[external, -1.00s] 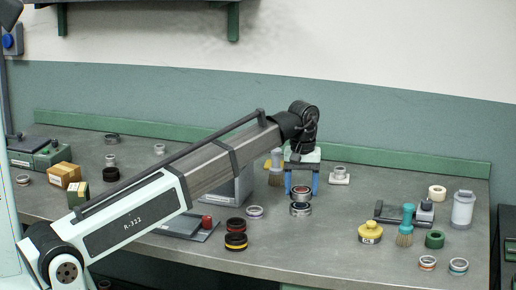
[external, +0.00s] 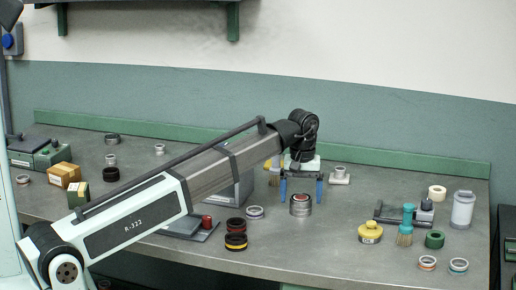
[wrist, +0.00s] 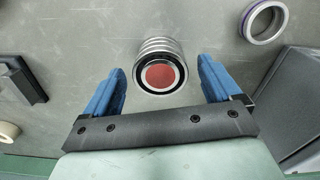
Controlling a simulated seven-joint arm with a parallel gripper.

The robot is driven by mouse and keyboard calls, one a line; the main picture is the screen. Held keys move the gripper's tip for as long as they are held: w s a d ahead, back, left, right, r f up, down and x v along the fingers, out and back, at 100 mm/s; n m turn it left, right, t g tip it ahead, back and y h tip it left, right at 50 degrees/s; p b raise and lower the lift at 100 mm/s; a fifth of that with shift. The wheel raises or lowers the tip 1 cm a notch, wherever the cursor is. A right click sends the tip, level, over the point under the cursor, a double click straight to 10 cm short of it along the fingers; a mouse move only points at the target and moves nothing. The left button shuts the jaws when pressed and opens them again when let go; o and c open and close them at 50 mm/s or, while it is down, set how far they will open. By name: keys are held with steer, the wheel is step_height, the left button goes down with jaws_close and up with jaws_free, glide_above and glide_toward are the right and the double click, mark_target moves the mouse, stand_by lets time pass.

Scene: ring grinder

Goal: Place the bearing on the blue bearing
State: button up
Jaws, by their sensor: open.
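A silver bearing (external: 300,198) with a red centre sits on top of another silver bearing (external: 300,211) in the external view, making one short upright stack on the bench. In the wrist view, the bearing on top (wrist: 160,74) shows its red centre and dark inner ring, with silver bands stacked around it. No blue marking shows clearly on the lower bearing now. My gripper (external: 301,196) is open above the stack, one blue finger at each side. In the wrist view, my gripper (wrist: 161,72) has visible gaps between both fingers and the stack.
A purple-banded ring (external: 255,212) lies left of the stack; it also shows in the wrist view (wrist: 263,20). Black rings with red and yellow bands (external: 236,241) stand front left. Bench front of the stack is clear.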

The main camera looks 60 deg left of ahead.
mark_target(301, 198)
step_height(301, 198, up, 12)
steer(key=shift+r, duration=0.15)
stand_by(0.6)
